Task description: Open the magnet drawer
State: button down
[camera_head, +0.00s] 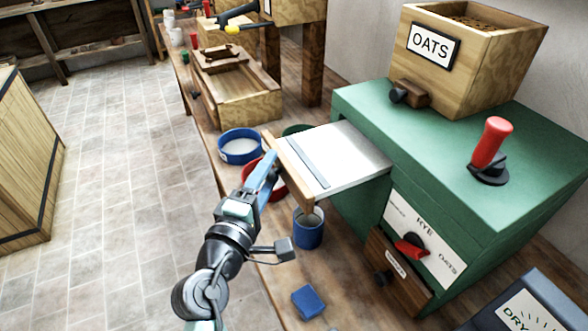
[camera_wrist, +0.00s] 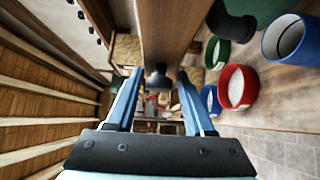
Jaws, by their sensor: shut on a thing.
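The drawer (camera_head: 345,160), which I take to be the magnet drawer, is a pale metal tray with a grey strip and a wooden front (camera_head: 294,176). It sticks far out of the left side of the green machine (camera_head: 455,165). My gripper (camera_head: 272,160) is at the outer face of the wooden front. In the wrist view, a dark knob (camera_wrist: 158,76) on the wooden front (camera_wrist: 165,30) sits between the two blue fingers of my gripper (camera_wrist: 157,78). The fingers are shut on the knob. Their exact contact is hard to see.
Below the drawer stand a blue bowl (camera_head: 239,149), a red bowl (camera_head: 277,188), a partly hidden green bowl (camera_head: 297,130) and a blue cup (camera_head: 309,232). A blue block (camera_head: 308,301) lies on the bench. A wooden OATS hopper (camera_head: 475,60) tops the machine. The tiled floor (camera_head: 115,170) at left is clear.

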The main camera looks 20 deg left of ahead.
jog(key=shift+s+a+r, duration=0.1)
jog(key=shift+s+a, duration=0.95)
jog(key=c, duration=0.5)
grip_release()
jog(key=shift+c, duration=0.2)
jog(key=s+b, duration=0.2)
jog(key=s, duration=1.1)
